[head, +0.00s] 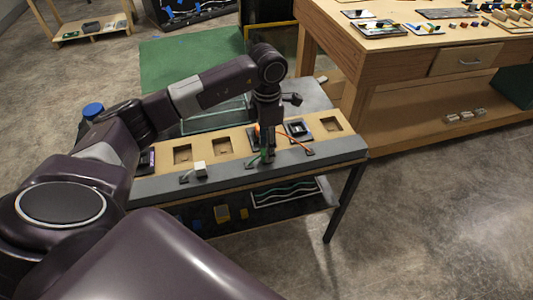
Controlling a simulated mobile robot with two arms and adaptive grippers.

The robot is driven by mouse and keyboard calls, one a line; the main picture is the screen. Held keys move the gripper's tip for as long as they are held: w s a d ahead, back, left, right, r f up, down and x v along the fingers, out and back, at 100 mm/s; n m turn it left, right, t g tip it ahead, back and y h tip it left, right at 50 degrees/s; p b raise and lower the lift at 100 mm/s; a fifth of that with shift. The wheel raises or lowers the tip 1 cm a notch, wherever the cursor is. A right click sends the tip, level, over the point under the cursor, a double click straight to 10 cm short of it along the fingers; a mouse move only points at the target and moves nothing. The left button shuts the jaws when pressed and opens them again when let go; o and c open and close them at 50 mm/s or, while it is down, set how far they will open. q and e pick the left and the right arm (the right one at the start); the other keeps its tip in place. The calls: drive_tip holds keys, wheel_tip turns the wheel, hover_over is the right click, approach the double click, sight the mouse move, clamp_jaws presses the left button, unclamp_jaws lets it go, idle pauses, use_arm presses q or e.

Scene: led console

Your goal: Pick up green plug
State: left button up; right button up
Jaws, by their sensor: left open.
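The green plug (263,154) shows as a small green patch with a green lead on the front grey strip of the console (341,150). My left gripper (268,152) points straight down over the console, right at the green plug and partly in front of it. It is open. Whether its fingers stand around the plug or just beside it I cannot tell at this size. My right gripper is not in view.
A white plug (200,169) stands to the left on the grey strip. An orange cable (293,139) runs just right of my left gripper. Square recesses and a dark module (298,129) line the board. A wooden workbench (390,60) stands at the back right.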

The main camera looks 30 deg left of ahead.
use_arm(q)
wheel_tip(320, 180, down, 2)
drive_tip(key=shift+a+f+p, duration=0.1)
drive_tip(key=shift+f+p, duration=0.1)
drive_tip(key=shift+p, duration=0.1)
drive_tip(key=shift+f, duration=0.45)
clamp_jaws()
